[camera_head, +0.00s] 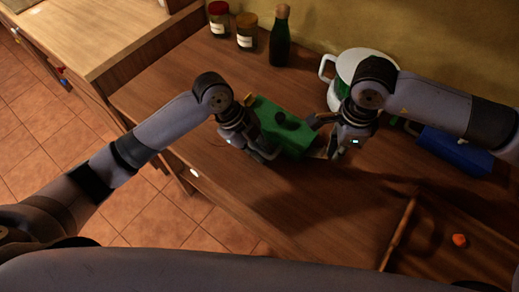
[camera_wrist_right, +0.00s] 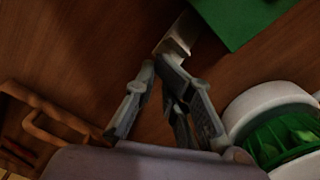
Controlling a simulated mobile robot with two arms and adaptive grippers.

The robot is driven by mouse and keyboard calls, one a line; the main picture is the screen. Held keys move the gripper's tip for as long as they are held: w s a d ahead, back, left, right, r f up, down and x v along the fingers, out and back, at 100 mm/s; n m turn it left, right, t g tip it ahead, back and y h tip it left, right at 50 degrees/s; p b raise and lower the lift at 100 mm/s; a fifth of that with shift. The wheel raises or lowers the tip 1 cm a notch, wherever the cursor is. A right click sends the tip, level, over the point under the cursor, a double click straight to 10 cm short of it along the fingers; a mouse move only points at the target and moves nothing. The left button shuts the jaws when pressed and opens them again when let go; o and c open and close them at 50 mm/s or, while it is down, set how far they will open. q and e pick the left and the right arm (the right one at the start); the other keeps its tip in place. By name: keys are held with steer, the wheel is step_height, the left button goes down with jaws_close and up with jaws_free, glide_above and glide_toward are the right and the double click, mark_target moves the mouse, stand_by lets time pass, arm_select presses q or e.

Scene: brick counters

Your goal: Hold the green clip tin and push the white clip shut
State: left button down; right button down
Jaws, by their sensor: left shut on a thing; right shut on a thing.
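The green clip tin (camera_head: 290,138) sits on the wooden counter in the middle of the head view. Its top shows dark round patches. My left gripper (camera_head: 262,150) is shut on the tin's left side. My right gripper (camera_head: 323,138) is at the tin's right end, with its fingertips close together. In the right wrist view, the pale white clip (camera_wrist_right: 178,40) sits at the tips of my right gripper (camera_wrist_right: 158,66), which is shut on it. The green tin (camera_wrist_right: 238,18) is just beyond, at the top. The exact contact at the fingertips is partly hidden.
Two jars (camera_head: 219,20) (camera_head: 246,32) and a dark bottle (camera_head: 280,38) stand at the back. A white pitcher (camera_head: 362,62) stands behind my right gripper. A blue box (camera_head: 455,151) lies right. A wooden tray (camera_head: 397,232) holding a small orange thing (camera_head: 459,240) is front right.

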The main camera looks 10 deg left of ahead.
arm_select(q)
steer(key=shift+f, duration=0.1)
arm_select(e)
steer(key=shift+s+a+f, duration=0.1)
steer(key=shift+s+f, duration=0.1)
steer(key=shift+f, duration=0.1)
